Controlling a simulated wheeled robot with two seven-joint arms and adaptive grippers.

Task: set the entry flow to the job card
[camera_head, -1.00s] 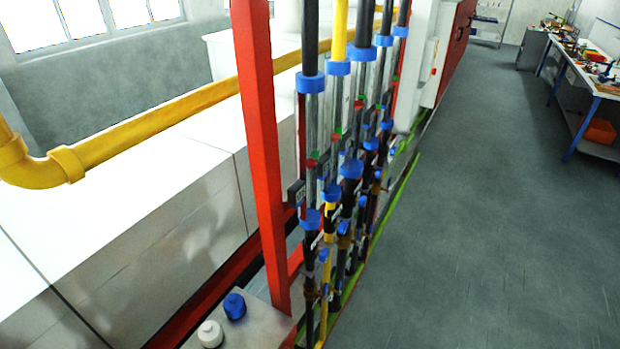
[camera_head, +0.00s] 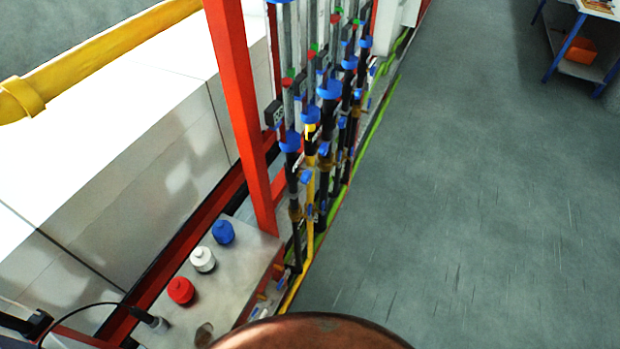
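A row of upright flow tubes with blue collars (camera_head: 290,141) stands behind a red post, seen at a steep angle. Small red and green marks show on the clear tubes (camera_head: 313,30). Black and yellow pipes (camera_head: 309,185) with blue valve handles (camera_head: 305,177) run below them. I cannot read any scale or float level from here. No job card can be made out. Neither of my grippers is in view.
A red post (camera_head: 240,110) rises beside the tubes. A metal ledge (camera_head: 225,280) carries blue (camera_head: 222,232), white (camera_head: 203,260) and red (camera_head: 181,291) knobs. A brown rounded thing (camera_head: 315,333) fills the bottom edge. Grey floor (camera_head: 470,200) is open at right; a workbench (camera_head: 575,60) stands far right.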

